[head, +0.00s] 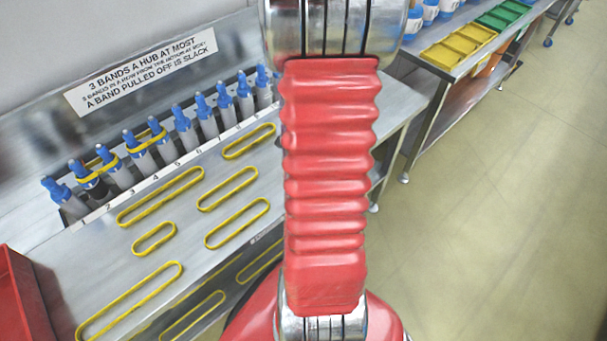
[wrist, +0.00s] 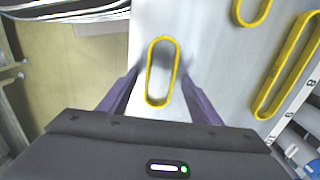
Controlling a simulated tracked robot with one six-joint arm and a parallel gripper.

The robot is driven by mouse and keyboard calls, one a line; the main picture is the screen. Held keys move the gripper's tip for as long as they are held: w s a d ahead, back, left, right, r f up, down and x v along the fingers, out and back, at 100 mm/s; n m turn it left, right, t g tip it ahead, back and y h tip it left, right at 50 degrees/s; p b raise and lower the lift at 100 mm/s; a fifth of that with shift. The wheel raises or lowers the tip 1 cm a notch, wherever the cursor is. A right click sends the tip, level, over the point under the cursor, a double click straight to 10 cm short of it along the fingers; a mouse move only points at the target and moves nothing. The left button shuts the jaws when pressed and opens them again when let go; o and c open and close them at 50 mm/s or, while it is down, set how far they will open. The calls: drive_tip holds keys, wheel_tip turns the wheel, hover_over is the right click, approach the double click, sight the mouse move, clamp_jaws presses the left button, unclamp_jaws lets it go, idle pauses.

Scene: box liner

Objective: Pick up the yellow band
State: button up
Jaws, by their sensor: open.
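In the wrist view, a small yellow band (wrist: 149,72), a rounded loop, lies on the pale metal bench between my gripper's (wrist: 161,74) two purple fingers. The jaws are open, one finger on each side of the band, with nothing held. I cannot tell how high the tips are above the bench. Two more yellow bands lie to the right in the wrist view, a short one (wrist: 239,12) and a long one (wrist: 283,68). In the head view, several yellow bands of different lengths lie on the bench, such as a long one (head: 125,294). My arm hides the gripper there.
A row of blue-topped hubs (head: 183,122) stands on a numbered strip at the bench back; yellow bands loop around some. A red bin (head: 18,295) stands at left. A sign (head: 140,72) is on the back panel. Yellow trays (head: 458,47) sit on another bench.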

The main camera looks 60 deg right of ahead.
idle(0.5)
drive_tip(key=c, duration=1.1)
wheel_tip(320, 180, up, 10)
idle(0.4)
idle(0.4)
